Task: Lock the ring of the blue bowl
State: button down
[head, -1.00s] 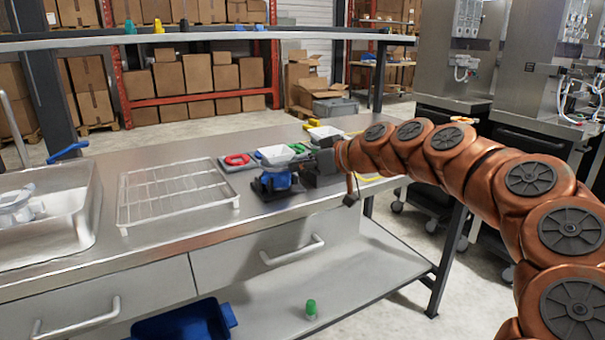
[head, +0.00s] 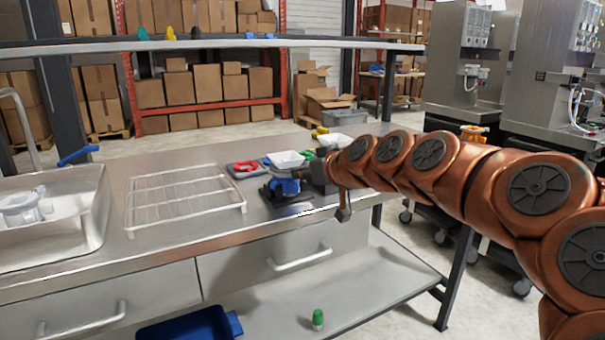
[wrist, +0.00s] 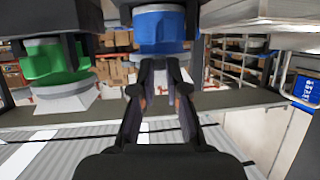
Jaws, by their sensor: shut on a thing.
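The blue bowl unit stands near the counter's front edge in the head view: a white bowl (head: 288,160) above a blue ring (head: 286,186) on a dark base (head: 282,200). In the wrist view the blue ring (wrist: 160,28) fills the top middle. My gripper (wrist: 160,66) points at it with both fingertips close together just against its near side, shut on a small part there. The gripped part is mostly hidden by the fingers. In the head view my gripper (head: 308,180) reaches the unit from the right.
A red ring (head: 244,167) lies on a grey plate left of the unit. A green ring (wrist: 55,62) sits beside the blue one in the wrist view. A wire rack (head: 185,196) and a sink (head: 95,230) are farther left. Another white bowl (head: 334,142) stands behind.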

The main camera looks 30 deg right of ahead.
jog(key=c, duration=1.2)
grip_release()
jog(key=shift+o, duration=0.2)
jog(key=v, duration=0.7)
jog(key=shift+s, duration=0.25)
jog(key=shift+a, duration=0.1)
